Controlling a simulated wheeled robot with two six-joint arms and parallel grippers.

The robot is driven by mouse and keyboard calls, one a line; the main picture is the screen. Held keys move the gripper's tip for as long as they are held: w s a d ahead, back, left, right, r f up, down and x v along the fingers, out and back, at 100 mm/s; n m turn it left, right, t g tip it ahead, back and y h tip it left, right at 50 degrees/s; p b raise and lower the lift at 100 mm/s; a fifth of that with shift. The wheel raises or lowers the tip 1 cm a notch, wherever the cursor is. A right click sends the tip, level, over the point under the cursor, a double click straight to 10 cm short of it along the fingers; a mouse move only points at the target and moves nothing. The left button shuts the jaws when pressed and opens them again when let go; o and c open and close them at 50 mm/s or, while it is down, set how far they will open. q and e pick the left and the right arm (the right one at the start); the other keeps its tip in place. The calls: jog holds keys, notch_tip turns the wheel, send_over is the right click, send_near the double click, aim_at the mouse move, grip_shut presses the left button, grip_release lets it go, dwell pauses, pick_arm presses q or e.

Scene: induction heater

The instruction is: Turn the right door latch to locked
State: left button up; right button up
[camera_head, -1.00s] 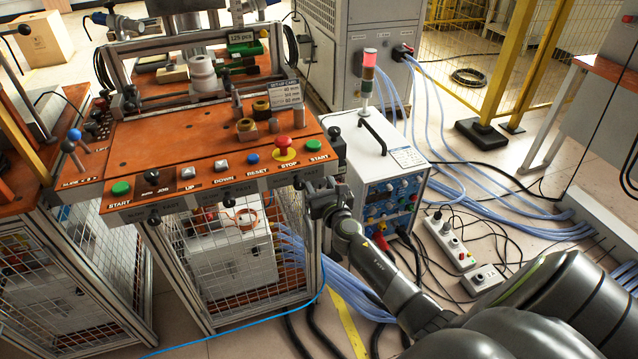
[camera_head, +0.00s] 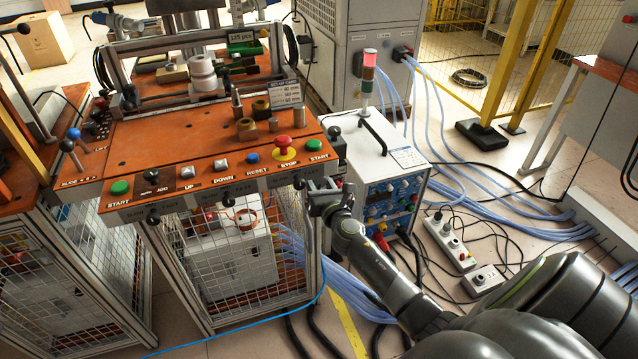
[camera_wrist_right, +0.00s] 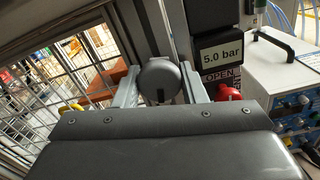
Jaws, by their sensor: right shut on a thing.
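My right gripper (camera_head: 318,190) is at the front right corner of the orange-topped console, just below its edge. In the right wrist view its two grey fingers (camera_wrist_right: 160,88) stand either side of a dark rounded knob (camera_wrist_right: 160,77), which looks like the right door latch, and are shut on it. A dark slot or marking shows on the knob's face. In the head view the fingers mostly hide this latch. The mesh door (camera_head: 238,260) hangs below the console. My left gripper is not in view.
Right of the latch are a "5.0 bar" plate (camera_wrist_right: 221,54), an "OPEN" label (camera_wrist_right: 221,75) and a red part (camera_wrist_right: 229,92). A white power unit (camera_head: 375,165) stands close to the right. Cables cover the floor beyond it.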

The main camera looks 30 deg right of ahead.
jog(key=m+b, duration=0.1)
jog(key=m, duration=0.3)
jog(key=shift+f+m, duration=0.1)
jog(key=shift+m, duration=0.2)
jog(key=m+b, duration=0.1)
jog(key=m, duration=0.2)
jog(key=shift+m, duration=0.3)
jog(key=m+b, duration=0.1)
jog(key=m, duration=0.2)
jog(key=shift+m, duration=0.3)
jog(key=shift+m+b, duration=0.8)
jog(key=shift+m, duration=0.9)
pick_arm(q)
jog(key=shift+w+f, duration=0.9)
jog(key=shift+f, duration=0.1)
pick_arm(e)
jog(key=shift+m, duration=0.3)
jog(key=o, duration=0.6)
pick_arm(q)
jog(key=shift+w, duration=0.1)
pick_arm(e)
jog(key=shift+o, duration=0.2)
